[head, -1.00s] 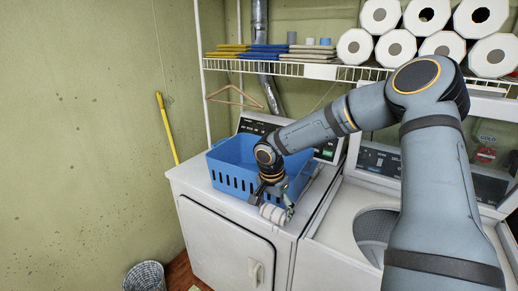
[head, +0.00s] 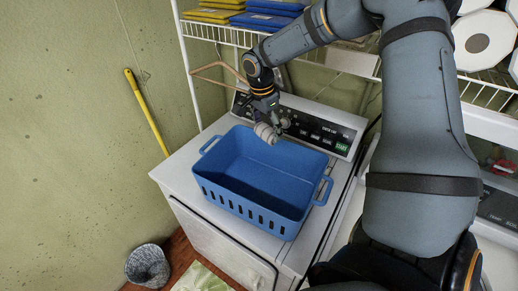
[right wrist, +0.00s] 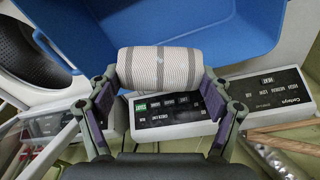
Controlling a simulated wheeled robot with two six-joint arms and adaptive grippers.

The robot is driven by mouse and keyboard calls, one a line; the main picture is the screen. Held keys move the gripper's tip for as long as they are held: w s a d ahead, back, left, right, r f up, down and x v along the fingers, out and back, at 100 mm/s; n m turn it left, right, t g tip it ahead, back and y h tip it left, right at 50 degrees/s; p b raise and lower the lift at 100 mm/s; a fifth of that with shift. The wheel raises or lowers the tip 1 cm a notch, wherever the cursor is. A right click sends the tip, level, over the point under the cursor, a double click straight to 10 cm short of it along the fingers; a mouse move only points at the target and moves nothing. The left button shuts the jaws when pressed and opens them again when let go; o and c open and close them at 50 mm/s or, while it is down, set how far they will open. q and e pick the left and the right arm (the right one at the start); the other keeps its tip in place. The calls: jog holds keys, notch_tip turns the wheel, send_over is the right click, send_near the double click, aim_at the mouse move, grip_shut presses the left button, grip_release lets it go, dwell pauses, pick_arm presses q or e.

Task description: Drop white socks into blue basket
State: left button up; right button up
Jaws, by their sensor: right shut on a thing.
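The blue basket (head: 262,203) stands on top of the white dryer and looks empty. My right gripper (head: 266,124) is over the basket's back side, near the control panel, and is shut on the rolled white socks (head: 267,133). In the right wrist view the socks (right wrist: 168,68) are a white roll with grey stripes, held crosswise between the two fingers, with the blue basket (right wrist: 235,28) behind them. The socks are in the air, and their exact height over the rim is hard to tell. My left gripper is not in view.
The dryer's control panel (head: 322,131) rises right behind the basket. A wire shelf (head: 228,37) with folded cloths hangs above. A wire waste bin (head: 147,265) stands on the floor at lower left. A yellow handle (head: 146,112) leans on the wall.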

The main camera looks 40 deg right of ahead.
aim_at(268, 136)
jog(key=s+a, duration=0.1)
jog(key=s+a+r, duration=0.1)
jog(key=shift+s+a+b, duration=0.2)
jog(key=shift+s+b, duration=0.15)
jog(key=f+b, duration=0.1)
jog(key=w+d+f+b, duration=0.1)
jog(key=f, duration=0.1)
jog(key=f+b, duration=0.1)
jog(key=f, duration=0.1)
jog(key=shift+w+d+f, duration=0.2)
jog(key=shift+w+d, duration=0.05)
jog(key=shift+f+b, duration=0.3)
jog(key=shift+b, duration=0.05)
jog(key=shift+s+a, duration=0.2)
jog(key=shift+a, duration=0.05)
jog(key=shift+s+a+r, duration=0.2)
jog(key=shift+r, duration=0.05)
jog(key=o, duration=0.7)
jog(key=shift+d, duration=0.1)
jog(key=o, duration=0.4)
jog(key=shift+w+d+f, duration=0.15)
jog(key=shift+w+f, duration=0.05)
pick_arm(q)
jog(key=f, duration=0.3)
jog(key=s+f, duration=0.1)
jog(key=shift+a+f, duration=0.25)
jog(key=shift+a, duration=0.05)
pick_arm(e)
jog(key=shift+s+r, duration=0.1)
